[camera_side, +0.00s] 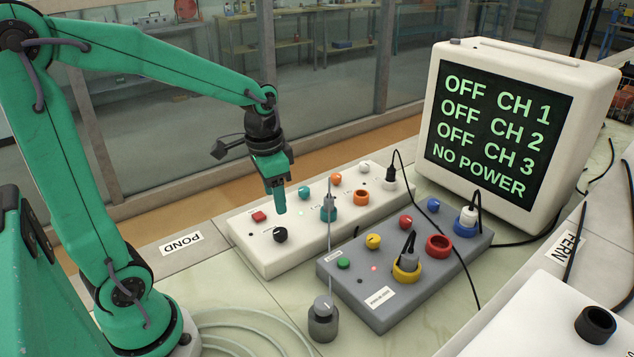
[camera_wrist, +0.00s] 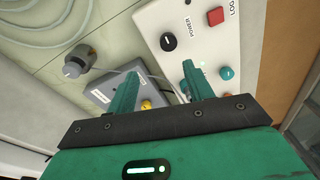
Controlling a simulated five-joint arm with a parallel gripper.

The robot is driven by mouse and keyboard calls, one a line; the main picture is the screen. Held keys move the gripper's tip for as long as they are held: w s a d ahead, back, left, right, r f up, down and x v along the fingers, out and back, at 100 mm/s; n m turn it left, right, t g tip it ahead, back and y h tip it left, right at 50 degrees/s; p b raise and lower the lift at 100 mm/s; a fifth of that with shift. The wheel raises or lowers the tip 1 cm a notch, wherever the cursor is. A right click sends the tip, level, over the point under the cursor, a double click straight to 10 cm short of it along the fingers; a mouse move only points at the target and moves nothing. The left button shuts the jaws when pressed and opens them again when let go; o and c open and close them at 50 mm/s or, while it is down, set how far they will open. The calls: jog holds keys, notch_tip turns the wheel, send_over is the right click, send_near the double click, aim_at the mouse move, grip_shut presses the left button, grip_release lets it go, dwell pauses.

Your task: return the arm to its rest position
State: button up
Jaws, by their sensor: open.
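My gripper (camera_side: 278,198) hangs from my green arm above the left part of the white control box (camera_side: 262,255), pointing down. In the wrist view my gripper (camera_wrist: 157,85) shows two green fingers spread apart with nothing between them. The white box with its black knob (camera_wrist: 168,42) and red button (camera_wrist: 215,16) lies below the fingers. My arm is stretched out from its base at the left, with the elbow high. The side view shows the fingers nearly in line, so their gap is hidden there.
A grey box (camera_side: 345,290) with coloured knobs and sockets stands in front of the white one. A monitor (camera_side: 510,125) reads OFF for three channels and NO POWER. Cables run at right.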

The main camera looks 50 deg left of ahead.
jog(key=s+d+r+n+t, duration=0.2)
jog(key=s+d+r+t, duration=0.2)
jog(key=s, duration=0.5)
jog(key=shift+d+r+n, duration=0.3)
jog(key=shift+d+r, duration=0.5)
jog(key=shift+r, duration=0.6)
